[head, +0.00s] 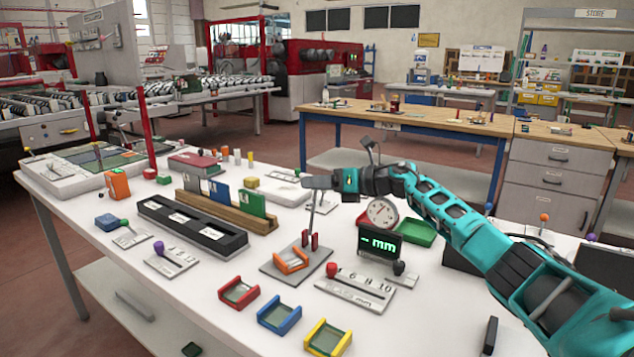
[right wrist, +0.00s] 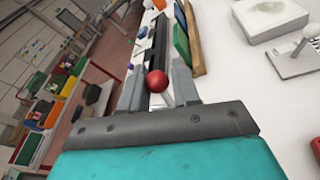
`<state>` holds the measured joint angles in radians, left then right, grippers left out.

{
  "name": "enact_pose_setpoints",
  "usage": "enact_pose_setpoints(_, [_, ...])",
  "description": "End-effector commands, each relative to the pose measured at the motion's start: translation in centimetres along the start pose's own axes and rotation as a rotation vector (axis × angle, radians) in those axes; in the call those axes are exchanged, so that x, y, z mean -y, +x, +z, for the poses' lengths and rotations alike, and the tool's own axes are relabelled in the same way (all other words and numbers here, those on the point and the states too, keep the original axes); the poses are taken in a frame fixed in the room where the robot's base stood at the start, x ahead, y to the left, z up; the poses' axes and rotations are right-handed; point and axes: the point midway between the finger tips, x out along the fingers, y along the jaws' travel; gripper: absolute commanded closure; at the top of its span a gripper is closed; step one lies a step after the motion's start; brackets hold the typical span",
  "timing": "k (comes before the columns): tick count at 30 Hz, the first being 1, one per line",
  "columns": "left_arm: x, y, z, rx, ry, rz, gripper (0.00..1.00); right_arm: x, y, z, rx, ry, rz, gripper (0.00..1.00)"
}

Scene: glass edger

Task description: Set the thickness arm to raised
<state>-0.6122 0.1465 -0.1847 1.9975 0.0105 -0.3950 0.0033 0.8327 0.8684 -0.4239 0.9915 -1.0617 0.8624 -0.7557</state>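The thickness arm (head: 311,212) is a thin grey lever rising steeply, tilted slightly right, from a grey base plate (head: 268,268) with short red posts and an orange U-shaped piece (head: 291,261). My right gripper (head: 318,182) is at the lever's top, reaching in from the right. In the right wrist view a red ball knob (right wrist: 156,81) sits between the two fingers, which appear to touch it on both sides. In the head view the gripper hides this knob. My left gripper is in neither view.
A black mm display (head: 380,243), a round dial gauge (head: 382,212) and a slider panel with a red knob (head: 350,288) stand right of the lever. Red, blue and yellow trays (head: 279,315) lie in front. A wooden rack of coloured cards (head: 226,212) stands to the left.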

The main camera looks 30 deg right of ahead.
Motion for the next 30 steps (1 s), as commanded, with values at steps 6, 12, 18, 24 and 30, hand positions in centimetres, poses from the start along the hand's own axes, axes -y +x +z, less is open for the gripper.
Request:
enact_pose_setpoints(6, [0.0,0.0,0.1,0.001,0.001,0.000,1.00,0.0,0.0,0.1,0.003,0.001,0.001,0.51])
enact_pose_setpoints(12, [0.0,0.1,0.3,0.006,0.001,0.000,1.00,-0.1,0.0,0.2,0.005,0.001,0.002,0.51])
enact_pose_setpoints(18, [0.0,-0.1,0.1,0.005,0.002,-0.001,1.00,-0.9,-0.4,1.9,0.008,-0.004,0.002,0.51])
enact_pose_setpoints(24, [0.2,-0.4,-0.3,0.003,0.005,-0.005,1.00,-2.8,-1.3,6.0,0.009,-0.005,0.001,0.51])
enact_pose_setpoints(30, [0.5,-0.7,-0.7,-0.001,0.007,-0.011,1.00,-5.0,-2.2,10.6,0.009,-0.004,0.002,0.51])
